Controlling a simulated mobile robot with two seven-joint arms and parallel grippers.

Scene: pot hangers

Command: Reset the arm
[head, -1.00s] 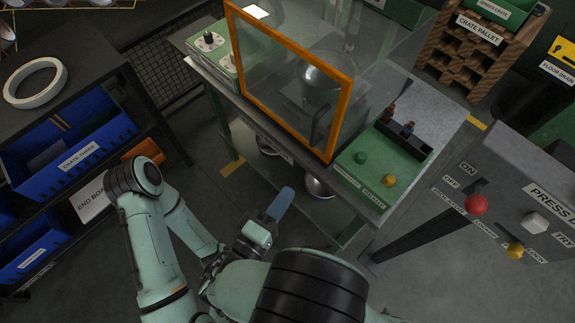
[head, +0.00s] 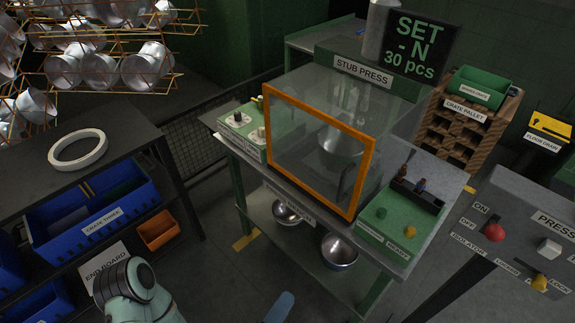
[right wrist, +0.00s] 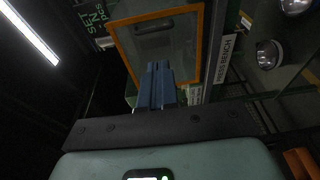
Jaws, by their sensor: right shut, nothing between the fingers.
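My right gripper (head: 279,307) shows at the bottom edge of the head view, where only a blue fingertip is seen. In the right wrist view its blue fingers (right wrist: 157,84) are together, with nothing between them. It is in front of the press bench, apart from it. An arm link of mine shows at the lower left of the head view. My left gripper is not in view.
The press bench (head: 224,142) carries an orange-framed guard (head: 364,183), with metal bowls (head: 340,251) on its lower shelf. A dark rack with a blue crate (head: 93,213) stands left. A grey control panel (head: 522,226) stands right. Open floor lies between the rack and the bench.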

